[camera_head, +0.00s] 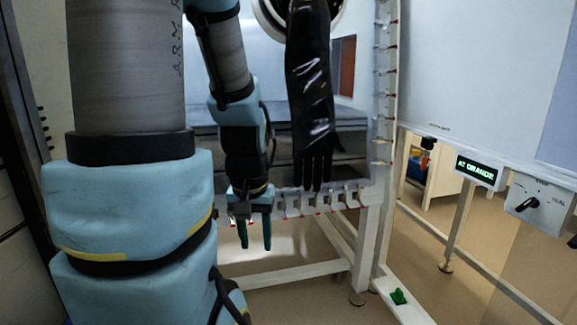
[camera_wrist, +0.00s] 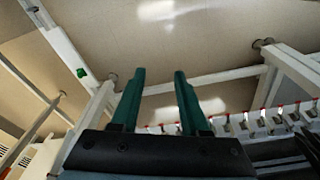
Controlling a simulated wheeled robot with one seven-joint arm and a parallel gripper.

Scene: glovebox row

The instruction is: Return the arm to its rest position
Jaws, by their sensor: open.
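My gripper (camera_head: 255,233) hangs pointing down in the head view, in front of the glovebox's lower front edge. Its two green fingers are apart with nothing between them. In the wrist view my gripper (camera_wrist: 159,88) also shows open and empty, with the floor and white frame bars beyond the fingertips. My arm comes down from the top of the head view, bent, with its thick grey and blue links filling the left side.
A black glove (camera_head: 312,95) hangs from a round port just right of my forearm. A row of white clips (camera_head: 325,203) runs along the edge beside my gripper. White frame legs (camera_head: 365,245) stand below. A lit display (camera_head: 480,170) and dial box (camera_head: 538,200) are at right. A green object (camera_head: 398,296) lies on the lower bar.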

